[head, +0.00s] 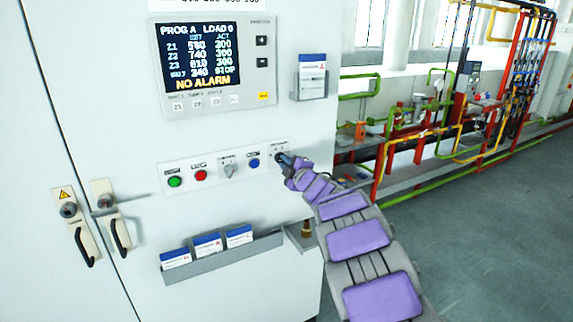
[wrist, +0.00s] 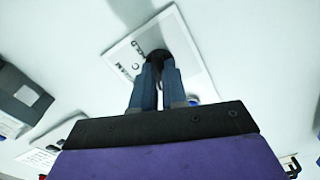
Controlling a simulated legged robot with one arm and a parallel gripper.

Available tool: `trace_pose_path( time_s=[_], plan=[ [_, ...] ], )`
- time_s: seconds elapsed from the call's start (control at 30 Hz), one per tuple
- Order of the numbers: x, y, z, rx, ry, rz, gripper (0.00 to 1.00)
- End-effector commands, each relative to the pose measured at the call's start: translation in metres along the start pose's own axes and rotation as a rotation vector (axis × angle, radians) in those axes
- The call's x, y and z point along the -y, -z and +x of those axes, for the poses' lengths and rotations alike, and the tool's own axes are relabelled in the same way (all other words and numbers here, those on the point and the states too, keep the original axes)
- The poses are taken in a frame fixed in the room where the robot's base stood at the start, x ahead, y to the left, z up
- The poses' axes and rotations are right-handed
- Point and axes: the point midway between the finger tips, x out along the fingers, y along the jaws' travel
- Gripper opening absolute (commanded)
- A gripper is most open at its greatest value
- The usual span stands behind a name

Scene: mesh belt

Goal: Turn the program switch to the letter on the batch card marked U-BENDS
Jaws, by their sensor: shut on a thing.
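My gripper (head: 284,160) is at the rightmost switch plate (head: 271,147) of the control row. A grey selector knob (head: 229,171) stands on another plate in the row, apart from my gripper.
The display (head: 211,58) reads PROG A, LOAD 0 and NO ALARM. Another card (head: 312,66) sits in a holder beside it. Green (head: 174,181), red (head: 200,175) and blue (head: 253,163) buttons are in the row. The rack (head: 223,262) juts out below.

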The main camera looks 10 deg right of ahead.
Motion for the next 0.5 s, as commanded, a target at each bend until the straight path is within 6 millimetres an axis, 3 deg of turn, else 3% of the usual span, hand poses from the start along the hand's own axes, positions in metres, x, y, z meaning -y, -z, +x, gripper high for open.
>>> trace_pose_path(
  time_s=[0.03, 0.07, 0.3, 0.5],
  plan=[
    [0.0053, -0.0011, 0.0003, 0.002, 0.009, -0.002, 0.00],
    [0.0053, -0.0011, 0.0003, 0.002, 0.009, -0.002, 0.14],
    [0.0022, 0.0003, -0.0011, 0.001, 0.004, -0.001, 0.37],
    [0.0005, 0.0008, -0.0018, 0.000, 0.001, -0.001, 0.38]
  ],
)
